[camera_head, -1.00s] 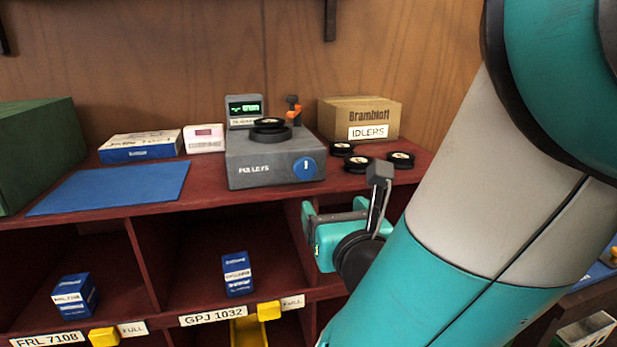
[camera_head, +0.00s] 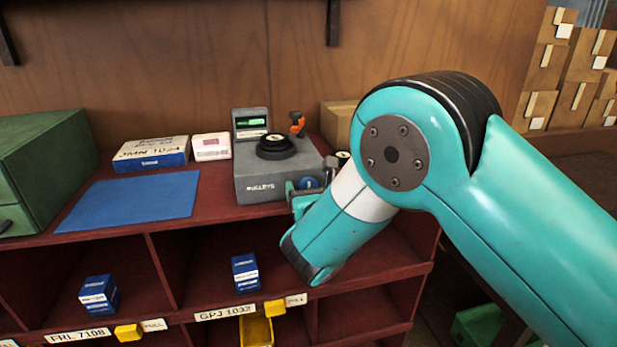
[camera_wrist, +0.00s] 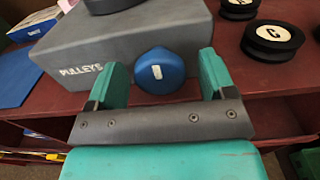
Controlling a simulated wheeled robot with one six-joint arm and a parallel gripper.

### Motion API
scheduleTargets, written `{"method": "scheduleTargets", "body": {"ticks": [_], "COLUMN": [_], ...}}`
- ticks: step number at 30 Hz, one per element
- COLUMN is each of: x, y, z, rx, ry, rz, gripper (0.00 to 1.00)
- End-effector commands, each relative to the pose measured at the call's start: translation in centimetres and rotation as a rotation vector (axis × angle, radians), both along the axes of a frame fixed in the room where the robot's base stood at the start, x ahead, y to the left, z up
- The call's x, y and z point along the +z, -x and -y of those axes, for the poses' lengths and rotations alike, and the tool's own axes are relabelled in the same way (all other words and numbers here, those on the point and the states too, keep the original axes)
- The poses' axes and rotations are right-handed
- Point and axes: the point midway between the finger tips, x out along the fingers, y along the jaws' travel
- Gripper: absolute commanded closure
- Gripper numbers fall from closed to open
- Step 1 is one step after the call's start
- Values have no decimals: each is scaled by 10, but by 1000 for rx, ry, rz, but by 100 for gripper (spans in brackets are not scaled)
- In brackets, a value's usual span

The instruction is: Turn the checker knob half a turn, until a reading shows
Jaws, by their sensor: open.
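The checker is a grey box marked PULLEYS (camera_head: 262,180) on the red shelf top, with a small green-lit display (camera_head: 251,122) at its back. The display's text is too small to read. Its round blue knob (camera_wrist: 160,71) is on the front face, with a white mark that stands near upright. In the head view the knob (camera_head: 309,183) is partly hidden by my arm. A black pulley (camera_head: 276,146) sits on top of the checker. My gripper (camera_wrist: 162,76) is open, its two teal fingers to the left and right of the knob, with gaps visible on both sides.
Black pulleys (camera_wrist: 272,37) lie on the shelf right of the checker. A blue mat (camera_head: 130,201), a white-and-blue box (camera_head: 151,154) and a green cabinet (camera_head: 50,165) are to the left. Cubbies with small blue boxes (camera_head: 245,272) are below. A cardboard box (camera_head: 337,122) stands behind my arm.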

Motion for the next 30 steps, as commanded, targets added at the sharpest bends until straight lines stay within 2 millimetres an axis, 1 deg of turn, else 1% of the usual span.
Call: {"method": "scheduleTargets", "body": {"ticks": [3, 11, 12, 14, 15, 18, 25, 30], "x": [0, -1, -1, -1, -1, 0, -1, -1], "y": [-6, -7, -7, -7, -7, -7, -7, -7], "z": [-1, -2, -2, -2, -2, -2, -2, -2], "rx": [0, 1, 0, 0, 0, 0, 0, 0], "ry": [0, 0, 0, 0, 0, 0, -11, -61], "rz": [0, 0, 0, 0, 0, 0, -3, -17], "gripper": [24, 24, 28, 42, 51, 73, 73, 73]}}
